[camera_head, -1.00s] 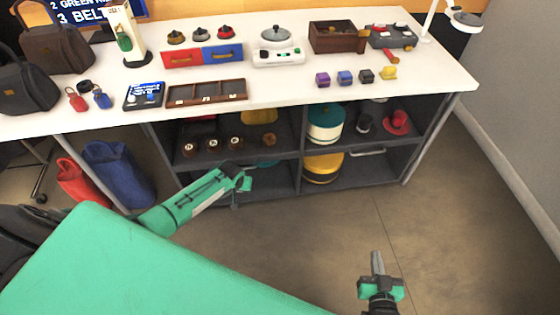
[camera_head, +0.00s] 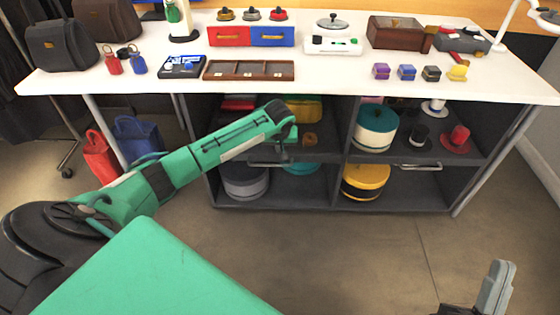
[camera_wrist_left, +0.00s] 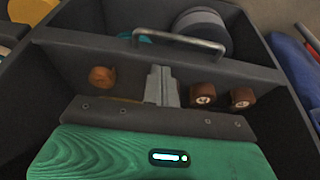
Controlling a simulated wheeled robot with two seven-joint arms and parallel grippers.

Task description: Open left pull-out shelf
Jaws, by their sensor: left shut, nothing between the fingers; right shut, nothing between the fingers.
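My right gripper (camera_head: 495,290) is shut and empty at bottom right, far from the shelf.
The right bay has its own bar handle (camera_head: 418,166) and a yellow round box (camera_head: 366,180). The white tabletop (camera_head: 340,73) above holds several small items. A red bag (camera_head: 100,155) and a blue bag (camera_head: 138,140) stand left. The floor (camera_head: 330,255) in front is clear.

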